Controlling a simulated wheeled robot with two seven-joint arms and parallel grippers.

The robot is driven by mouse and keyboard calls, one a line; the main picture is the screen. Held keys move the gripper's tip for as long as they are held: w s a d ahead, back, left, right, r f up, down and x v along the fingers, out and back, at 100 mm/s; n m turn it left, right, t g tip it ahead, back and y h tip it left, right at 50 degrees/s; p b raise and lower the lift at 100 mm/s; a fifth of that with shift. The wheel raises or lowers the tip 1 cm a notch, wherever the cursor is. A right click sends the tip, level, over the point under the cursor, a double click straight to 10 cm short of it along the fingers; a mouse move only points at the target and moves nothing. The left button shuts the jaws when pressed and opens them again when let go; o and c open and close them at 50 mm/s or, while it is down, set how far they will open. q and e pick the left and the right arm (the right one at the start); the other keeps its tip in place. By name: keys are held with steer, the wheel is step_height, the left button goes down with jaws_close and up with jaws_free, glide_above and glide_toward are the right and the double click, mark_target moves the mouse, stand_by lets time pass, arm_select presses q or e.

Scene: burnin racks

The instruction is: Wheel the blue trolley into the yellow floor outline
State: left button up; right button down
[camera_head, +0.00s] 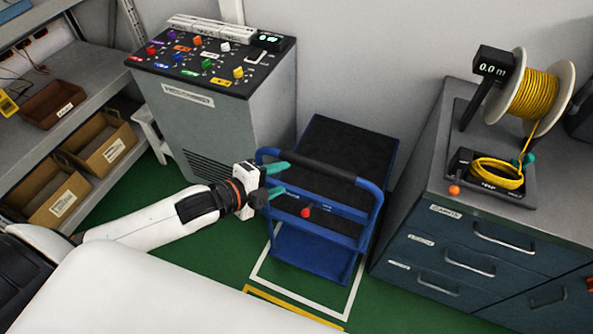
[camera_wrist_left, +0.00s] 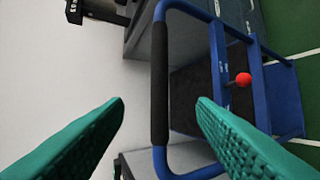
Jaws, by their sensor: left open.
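The blue trolley (camera_head: 312,252) stands between a grey control cabinet and a drawer unit, with black mats on its shelves. Its push handle (camera_head: 325,168) has a black grip and faces me. A red knob (camera_head: 306,212) sits on the near side. My left gripper (camera_head: 277,180), with teal fingers, is open at the left part of the handle. In the left wrist view the handle's black grip (camera_wrist_left: 160,85) lies across the gap between the open fingers; contact cannot be told. Part of a yellow floor line (camera_head: 290,308) shows nearer me, mostly hidden by my body. My right gripper is out of view.
A white floor outline (camera_head: 262,270) runs around the trolley's near end. The control cabinet (camera_head: 225,125) is close on the left, the drawer unit (camera_head: 470,235) close on the right. Shelving with boxes (camera_head: 100,145) stands far left. A wall is behind.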

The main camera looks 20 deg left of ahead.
mark_target(310, 168)
arm_select(q)
steer(key=p+x, duration=0.1)
steer(key=x, duration=0.9)
steer(key=shift+w+d+f, duration=0.15)
steer(key=shift+w, duration=0.15)
steer(key=c, duration=1.1)
steer(key=shift+o, duration=0.2)
